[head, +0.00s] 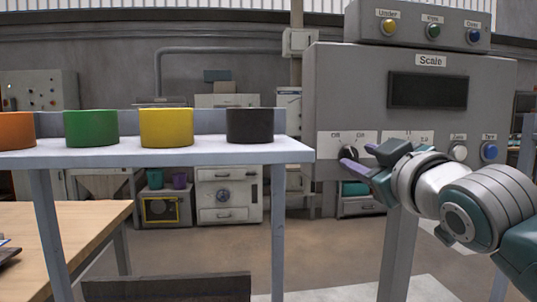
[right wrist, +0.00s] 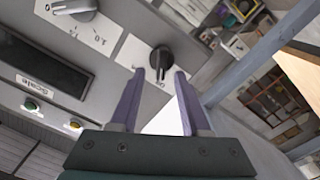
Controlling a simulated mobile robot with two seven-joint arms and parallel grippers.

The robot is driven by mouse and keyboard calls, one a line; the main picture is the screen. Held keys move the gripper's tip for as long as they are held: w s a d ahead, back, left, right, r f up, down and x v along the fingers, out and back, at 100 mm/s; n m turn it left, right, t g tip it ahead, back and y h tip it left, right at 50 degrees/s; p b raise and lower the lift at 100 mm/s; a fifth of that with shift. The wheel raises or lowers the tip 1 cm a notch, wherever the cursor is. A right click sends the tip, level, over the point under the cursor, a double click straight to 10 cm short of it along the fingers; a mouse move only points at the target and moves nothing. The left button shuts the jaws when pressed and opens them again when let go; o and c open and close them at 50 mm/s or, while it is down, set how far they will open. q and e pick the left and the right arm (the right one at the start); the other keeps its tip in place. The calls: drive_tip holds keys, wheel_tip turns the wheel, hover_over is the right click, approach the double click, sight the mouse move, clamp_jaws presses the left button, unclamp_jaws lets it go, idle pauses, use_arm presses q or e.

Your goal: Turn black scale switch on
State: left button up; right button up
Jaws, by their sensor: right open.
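The black scale switch (head: 349,152) is a round knob on a white Off/On label, low on the left of the grey scale panel (head: 345,85). In the right wrist view the switch (right wrist: 161,58) lies just ahead of my fingertips, centred between them. I cannot tell surely whether it points to Off or On. My right gripper (head: 357,157) is open, with purple fingers on either side of the switch. In the right wrist view the gripper (right wrist: 160,76) holds nothing, and contact is not clear. My left gripper is not in view.
A second knob (right wrist: 73,5) sits beside the switch. A white button (head: 458,152) and blue button (head: 490,151) are to the right. A dark display (head: 428,90) is above. A shelf (head: 200,152) with orange, green, yellow and black containers stands left.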

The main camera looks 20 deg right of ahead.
sight(351, 157)
drive_tip(key=shift+x, duration=1.2)
clamp_jaws()
